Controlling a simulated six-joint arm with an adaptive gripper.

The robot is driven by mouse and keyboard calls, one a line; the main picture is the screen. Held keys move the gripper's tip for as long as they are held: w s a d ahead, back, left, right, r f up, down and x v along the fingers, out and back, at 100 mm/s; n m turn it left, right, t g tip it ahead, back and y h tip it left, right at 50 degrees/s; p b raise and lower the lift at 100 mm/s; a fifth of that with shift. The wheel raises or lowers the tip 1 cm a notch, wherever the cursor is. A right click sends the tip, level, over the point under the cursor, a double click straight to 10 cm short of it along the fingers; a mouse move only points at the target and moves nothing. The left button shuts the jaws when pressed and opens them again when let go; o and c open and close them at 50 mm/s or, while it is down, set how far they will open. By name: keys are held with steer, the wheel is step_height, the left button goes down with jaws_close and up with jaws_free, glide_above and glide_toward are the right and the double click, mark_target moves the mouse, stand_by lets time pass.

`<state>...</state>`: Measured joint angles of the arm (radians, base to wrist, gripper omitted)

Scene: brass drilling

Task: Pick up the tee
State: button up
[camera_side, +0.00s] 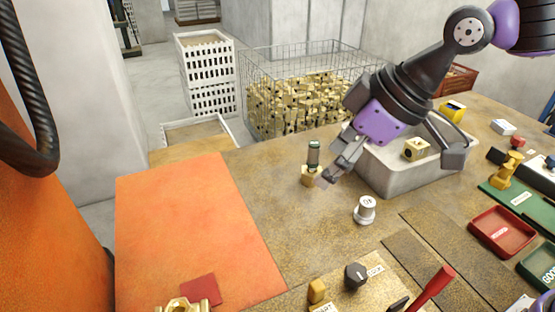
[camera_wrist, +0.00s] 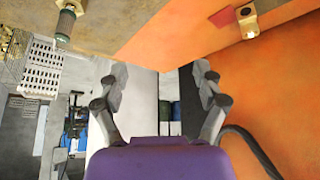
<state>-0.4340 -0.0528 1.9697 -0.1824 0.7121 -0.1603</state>
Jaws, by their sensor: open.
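My gripper (camera_side: 398,160) is open, its two fingers spread wide over the near side of the grey bin. In the wrist view my gripper (camera_wrist: 162,95) shows no object between the fingers. I cannot tell for certain which brass part is the tee. A brass part with a knobbed, branching shape (camera_side: 508,168) stands on the green tray at the right, apart from my gripper. A brass block with a dark hole (camera_side: 414,149) shows in the grey bin (camera_side: 385,185), between the fingers in the picture.
A green-and-grey cylinder on a brass base (camera_side: 313,157) stands close beside my left finger; it also shows in the wrist view (camera_wrist: 66,22). A white knob (camera_side: 366,209) stands in front of the bin. A red tray (camera_side: 502,232) lies right. The orange surface (camera_side: 190,220) is mostly clear.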

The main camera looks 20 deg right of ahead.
steer(key=a+f+n+g+y, duration=0.2)
steer(key=a+f+n, duration=0.2)
steer(key=a, duration=0.8)
steer(key=n+g, duration=0.1)
steer(key=n, duration=0.2)
glide_toward(179, 309)
steer(key=shift+w+a+f, duration=0.4)
steer(key=shift+a+f, duration=0.05)
steer(key=shift+a, duration=0.25)
steer(key=x, duration=0.5)
steer(key=shift+s+a, duration=0.15)
steer(key=shift+s, duration=0.05)
steer(key=x, duration=0.5)
steer(key=shift+s+d+f, duration=0.1)
steer(key=shift+d+f, duration=0.15)
steer(key=shift+f, duration=0.25)
jaws_close()
